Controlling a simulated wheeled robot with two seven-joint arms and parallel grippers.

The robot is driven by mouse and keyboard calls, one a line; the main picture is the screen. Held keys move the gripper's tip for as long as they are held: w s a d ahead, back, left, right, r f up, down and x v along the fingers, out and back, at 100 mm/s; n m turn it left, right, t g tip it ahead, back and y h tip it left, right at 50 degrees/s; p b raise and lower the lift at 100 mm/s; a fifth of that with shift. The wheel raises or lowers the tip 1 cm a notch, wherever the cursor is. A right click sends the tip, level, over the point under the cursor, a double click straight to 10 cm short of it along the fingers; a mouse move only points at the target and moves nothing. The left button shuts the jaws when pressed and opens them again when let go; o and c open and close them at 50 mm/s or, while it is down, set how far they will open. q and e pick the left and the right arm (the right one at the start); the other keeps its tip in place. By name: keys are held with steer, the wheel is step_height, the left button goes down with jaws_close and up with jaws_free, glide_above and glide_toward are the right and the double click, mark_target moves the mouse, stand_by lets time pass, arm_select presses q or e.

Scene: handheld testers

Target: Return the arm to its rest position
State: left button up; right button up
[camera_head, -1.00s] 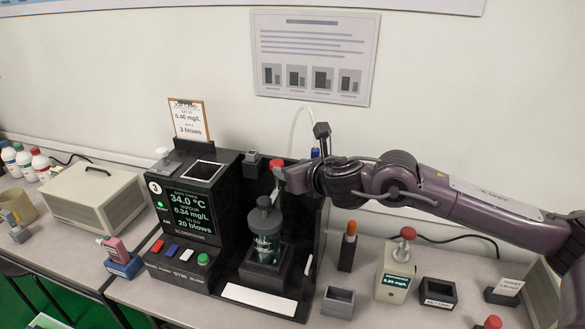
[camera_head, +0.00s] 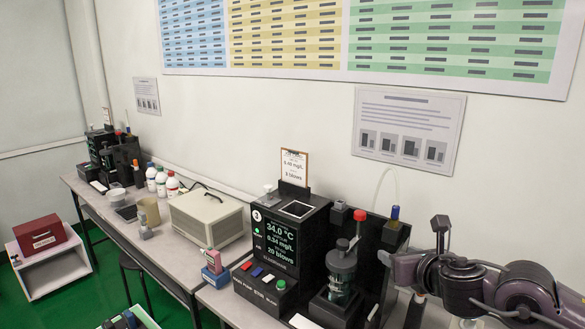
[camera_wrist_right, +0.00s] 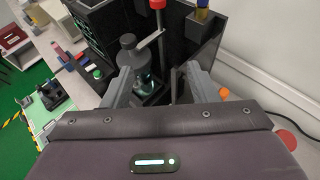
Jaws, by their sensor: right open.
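My right arm (camera_head: 500,285), purple and dark grey, comes in from the right in the head view, bent beside the black tester station. In the wrist view my right gripper (camera_wrist_right: 158,78) is open, with its two grey fingers apart and nothing held between them. The black tester (camera_head: 290,240) shows a lit screen reading 34.0 °C, 0.34 mg/L and 20 blows. Its grey-capped glass vessel (camera_head: 342,262) stands upright in the station and appears beyond the fingers in the wrist view. My left gripper is not in view.
A red-topped rod (camera_head: 359,215) and a blue-topped holder (camera_head: 394,213) rise by the station near my right arm. A beige box (camera_head: 206,220), several bottles and a second black station (camera_head: 118,155) stand farther left. Wall posters hang behind.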

steer(key=s+a+f+m+g+y, duration=0.1)
steer(key=s+a+f+m, duration=0.45)
steer(key=a+m, duration=0.2)
steer(key=s+a+f+m+g, duration=0.1)
steer(key=s+a+f+m, duration=0.4)
steer(key=m, duration=0.4)
steer(key=s+d+f+m+g+h, duration=0.1)
steer(key=s+d+f+m+g, duration=0.4)
steer(key=s+m, duration=0.5)
steer(key=s+d+f+m+g+h, duration=0.2)
steer(key=s+d+f+m+g, duration=0.15)
steer(key=s+f+m, duration=0.5)
steer(key=s+d+f, duration=0.1)
steer(key=s+f, duration=0.1)
steer(key=f, duration=1.3)
steer(key=s+f, duration=0.2)
steer(key=f, duration=1.3)
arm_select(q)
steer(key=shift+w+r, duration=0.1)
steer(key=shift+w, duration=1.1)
arm_select(e)
steer(key=s+d+f+g, duration=0.1)
steer(key=s+d+f, duration=0.2)
steer(key=s+f, duration=1.3)
steer(key=s, duration=0.2)
steer(key=shift+s+d+f+g, duration=0.2)
steer(key=shift+s+f+g, duration=0.05)
steer(key=shift+s+g, duration=0.1)
